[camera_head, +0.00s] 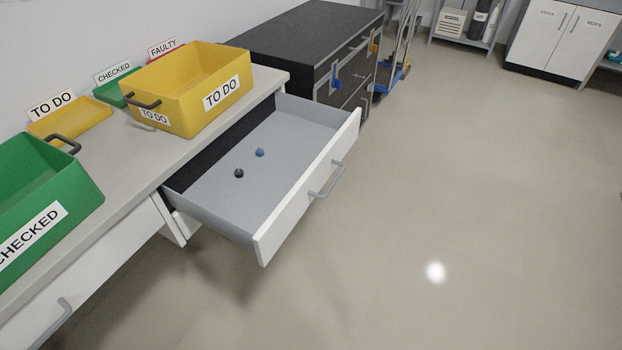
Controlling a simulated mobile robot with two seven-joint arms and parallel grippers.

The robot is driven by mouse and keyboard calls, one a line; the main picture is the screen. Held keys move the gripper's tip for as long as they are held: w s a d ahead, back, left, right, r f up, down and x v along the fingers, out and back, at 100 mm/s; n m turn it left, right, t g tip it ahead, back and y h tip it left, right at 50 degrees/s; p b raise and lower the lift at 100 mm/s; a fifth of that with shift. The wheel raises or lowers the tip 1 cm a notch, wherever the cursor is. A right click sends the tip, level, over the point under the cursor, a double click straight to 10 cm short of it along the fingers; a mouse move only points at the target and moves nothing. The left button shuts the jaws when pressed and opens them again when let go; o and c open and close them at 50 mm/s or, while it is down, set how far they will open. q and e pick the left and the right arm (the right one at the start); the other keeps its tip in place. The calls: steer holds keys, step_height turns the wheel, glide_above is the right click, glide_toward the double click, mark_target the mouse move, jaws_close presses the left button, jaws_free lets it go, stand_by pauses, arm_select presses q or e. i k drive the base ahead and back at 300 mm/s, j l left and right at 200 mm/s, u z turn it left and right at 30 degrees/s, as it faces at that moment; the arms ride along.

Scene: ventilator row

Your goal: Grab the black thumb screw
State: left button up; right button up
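A small black thumb screw (239,173) lies on the floor of an open drawer (215,198) under the counter. A small blue one (260,152) lies just behind it and to its right, apart from it. Neither of my grippers shows in the head view, so nothing is seen touching the screw.
The drawer front (305,190) with its grey handle juts into the aisle. A yellow TO DO bin (185,90) and a green CHECKED bin (45,200) stand on the counter (115,165). A dark cabinet (300,45) stands beyond. The floor (450,180) at right is clear.

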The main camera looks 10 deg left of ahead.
mark_target(238, 173)
steer(key=i+l, duration=0.5)
steer(key=i, duration=0.2)
steer(key=i+l+u, duration=0.25)
steer(key=u, duration=0.25)
steer(key=i+l+u, duration=0.3)
steer(key=l+u, duration=0.15)
